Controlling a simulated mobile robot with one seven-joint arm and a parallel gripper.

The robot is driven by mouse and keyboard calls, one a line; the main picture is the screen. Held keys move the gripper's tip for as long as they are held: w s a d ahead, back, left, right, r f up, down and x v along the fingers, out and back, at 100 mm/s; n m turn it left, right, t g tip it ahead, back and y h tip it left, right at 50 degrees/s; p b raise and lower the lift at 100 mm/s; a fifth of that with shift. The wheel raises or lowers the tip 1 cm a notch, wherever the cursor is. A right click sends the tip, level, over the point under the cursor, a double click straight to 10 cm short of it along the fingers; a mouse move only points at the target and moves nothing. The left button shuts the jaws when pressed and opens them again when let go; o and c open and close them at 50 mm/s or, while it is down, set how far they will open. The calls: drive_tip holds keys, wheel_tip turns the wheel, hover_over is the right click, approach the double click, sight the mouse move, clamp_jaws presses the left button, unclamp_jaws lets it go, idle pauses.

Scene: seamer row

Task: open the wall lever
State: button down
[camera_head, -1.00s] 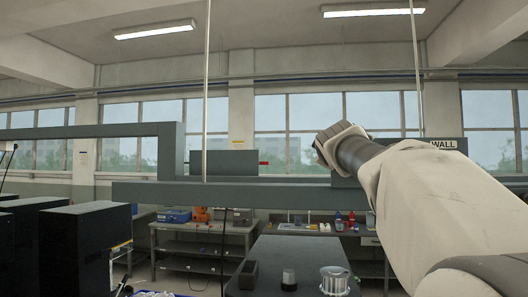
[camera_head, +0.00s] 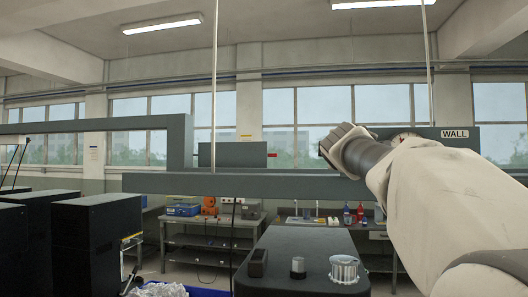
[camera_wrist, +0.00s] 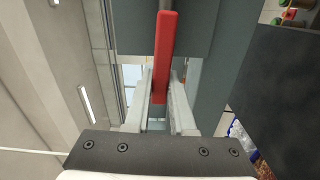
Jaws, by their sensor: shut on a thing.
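The wall lever is a red bar (camera_wrist: 166,50) in the wrist view, running from the top edge down between the two pale fingers. My gripper (camera_wrist: 164,82) is shut on it, with a finger on each side. In the head view my arm reaches up from the lower right and its wrist hides the gripper and lever. A sign reading WALL (camera_head: 455,134) is on the grey panel just right of my wrist.
A long grey beam (camera_head: 240,184) crosses below my wrist. A dark worktop (camera_head: 300,247) with a small block, a knob-like piece and a silver ribbed part (camera_head: 344,269) is below. Black cabinets (camera_head: 85,235) stand at the left. Benches line the back wall.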

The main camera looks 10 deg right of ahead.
drive_tip(key=c, duration=0.8)
unclamp_jaws()
drive_tip(key=shift+o, duration=0.2)
drive_tip(key=shift+s+a, duration=0.1)
drive_tip(key=b+v, duration=0.4)
drive_tip(key=v, duration=1.3)
drive_tip(key=shift+s+f, duration=0.1)
drive_tip(key=s+a+f+m+g+y, duration=0.2)
drive_tip(key=s+a+f+m+g, duration=0.1)
drive_tip(key=f, duration=1.1)
drive_tip(key=s+a+f+m+g+y, duration=0.3)
drive_tip(key=s+f, duration=0.5)
drive_tip(key=f, duration=0.6)
drive_tip(key=s+a+f+m+g+y, duration=0.2)
drive_tip(key=s+a+f+m+g, duration=0.2)
drive_tip(key=f, duration=1.1)
drive_tip(key=s+a+m, duration=0.1)
drive_tip(key=a+m, duration=0.1)
drive_tip(key=shift+s+a+g+y, duration=0.2)
drive_tip(key=shift+a+g+y, duration=0.1)
drive_tip(key=shift+a+y, duration=0.1)
